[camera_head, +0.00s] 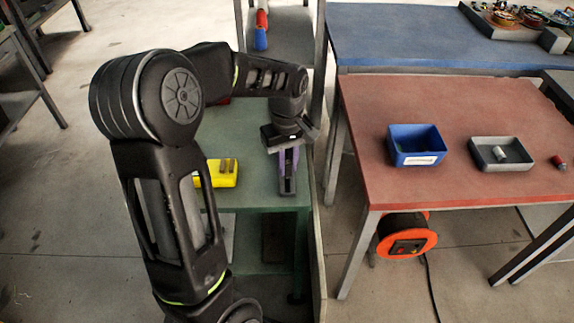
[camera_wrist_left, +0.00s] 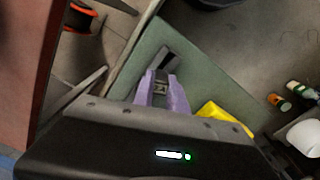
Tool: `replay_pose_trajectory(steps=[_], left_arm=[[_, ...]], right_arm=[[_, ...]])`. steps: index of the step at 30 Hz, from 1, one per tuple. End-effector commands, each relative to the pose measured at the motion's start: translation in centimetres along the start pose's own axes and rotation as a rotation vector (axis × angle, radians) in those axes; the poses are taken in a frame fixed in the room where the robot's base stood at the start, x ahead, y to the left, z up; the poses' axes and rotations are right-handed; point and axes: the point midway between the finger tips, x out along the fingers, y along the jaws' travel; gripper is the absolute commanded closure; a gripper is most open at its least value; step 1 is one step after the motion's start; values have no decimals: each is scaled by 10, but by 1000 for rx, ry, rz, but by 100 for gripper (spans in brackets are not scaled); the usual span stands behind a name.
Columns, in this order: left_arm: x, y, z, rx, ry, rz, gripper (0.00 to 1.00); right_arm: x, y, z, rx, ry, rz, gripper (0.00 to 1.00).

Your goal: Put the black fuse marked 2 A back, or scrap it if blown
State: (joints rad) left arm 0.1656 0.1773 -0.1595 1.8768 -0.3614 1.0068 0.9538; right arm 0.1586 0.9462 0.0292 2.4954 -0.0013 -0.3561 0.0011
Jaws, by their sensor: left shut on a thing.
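My left gripper (camera_head: 288,172) has purple fingers pointing down over the green table. In the left wrist view the fingers (camera_wrist_left: 162,92) are shut on a small dark piece, seemingly the black fuse (camera_wrist_left: 161,87). A pale mark shows on it, but I cannot read it or tell whether it is blown. A dark grey narrow block (camera_head: 288,187) lies at the fingers on the green table; it also shows just beyond them in the wrist view (camera_wrist_left: 168,58). I cannot tell whether the fuse touches it. My right gripper is not in view.
The red table (camera_head: 380,110) at right holds a labelled blue bin (camera_head: 415,150), a grey tray (camera_head: 484,165) with a white cylinder, and a small red-and-grey piece (camera_head: 559,163).

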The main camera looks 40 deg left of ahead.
Motion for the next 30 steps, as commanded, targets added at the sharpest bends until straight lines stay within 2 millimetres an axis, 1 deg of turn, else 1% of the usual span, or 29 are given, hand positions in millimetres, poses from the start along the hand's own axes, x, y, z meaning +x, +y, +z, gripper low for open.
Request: replay_pose_trajectory(steps=[1,3,11,21,26,27,30], left_arm=[[6,0,0,0,-1,-2,100],[9,0,0,0,0,0,100],[10,0,0,0,1,1,100],[21,0,0,0,1,1,100],[21,0,0,0,1,1,100],[21,0,0,0,0,1,80],[21,0,0,0,0,1,72]], right_arm=[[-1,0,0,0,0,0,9],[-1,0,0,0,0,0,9],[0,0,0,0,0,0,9],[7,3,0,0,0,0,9],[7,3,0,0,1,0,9],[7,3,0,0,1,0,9],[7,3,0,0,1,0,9]])
